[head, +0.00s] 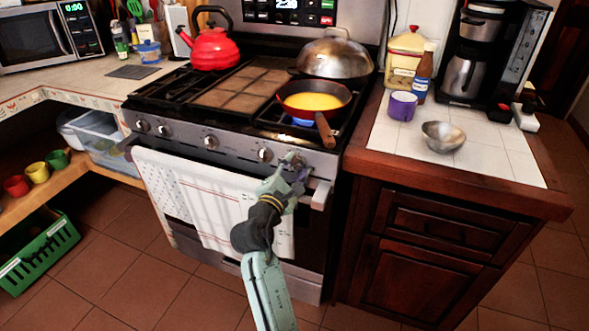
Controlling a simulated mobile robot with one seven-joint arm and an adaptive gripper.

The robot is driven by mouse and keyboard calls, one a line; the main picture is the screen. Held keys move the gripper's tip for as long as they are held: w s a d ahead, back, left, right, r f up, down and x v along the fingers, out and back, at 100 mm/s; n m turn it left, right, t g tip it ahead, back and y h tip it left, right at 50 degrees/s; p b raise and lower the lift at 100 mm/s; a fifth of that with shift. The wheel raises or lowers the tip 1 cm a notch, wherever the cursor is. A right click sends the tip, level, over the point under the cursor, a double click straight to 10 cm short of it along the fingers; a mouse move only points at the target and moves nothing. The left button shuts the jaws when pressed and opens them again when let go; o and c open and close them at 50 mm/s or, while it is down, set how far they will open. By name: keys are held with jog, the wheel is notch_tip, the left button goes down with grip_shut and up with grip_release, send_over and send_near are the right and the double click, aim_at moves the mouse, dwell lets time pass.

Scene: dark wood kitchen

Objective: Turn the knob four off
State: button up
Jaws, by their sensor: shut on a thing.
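The stove's front panel (185,137) carries a row of round silver knobs. One knob (265,155) shows just left of my gripper, and other knobs (211,142) stand further left. My gripper (296,164) is at the right end of the row, shut on the rightmost knob, which it mostly hides. The angle of that knob cannot be told. A pan (318,90) with yellow contents sits on the front right burner. A blue flame (304,122) shows beneath it.
A white towel (190,195) hangs on the oven handle, left of and behind my arm. The pan's wooden handle (325,130) juts out above my gripper. A red kettle (212,48) and a domed lid (335,58) stand at the back. The floor is clear in front.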

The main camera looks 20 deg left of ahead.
jog(key=m+b, duration=0.1)
jog(key=m, duration=0.3)
jog(key=shift+f+b, duration=0.2)
jog(key=shift+b, duration=0.1)
jog(key=m+b, duration=0.1)
jog(key=m, duration=0.3)
jog(key=shift+b, duration=0.4)
jog(key=m+b, duration=0.4)
jog(key=m, duration=0.3)
jog(key=shift+f, duration=0.1)
jog(key=m+b, duration=0.3)
jog(key=m, duration=0.2)
jog(key=shift+m+b, duration=0.3)
jog(key=shift+b, duration=0.05)
jog(key=m+b, duration=0.3)
jog(key=m, duration=0.2)
jog(key=shift+m, duration=0.3)
jog(key=o, duration=1.2)
jog(key=shift+r, duration=0.2)
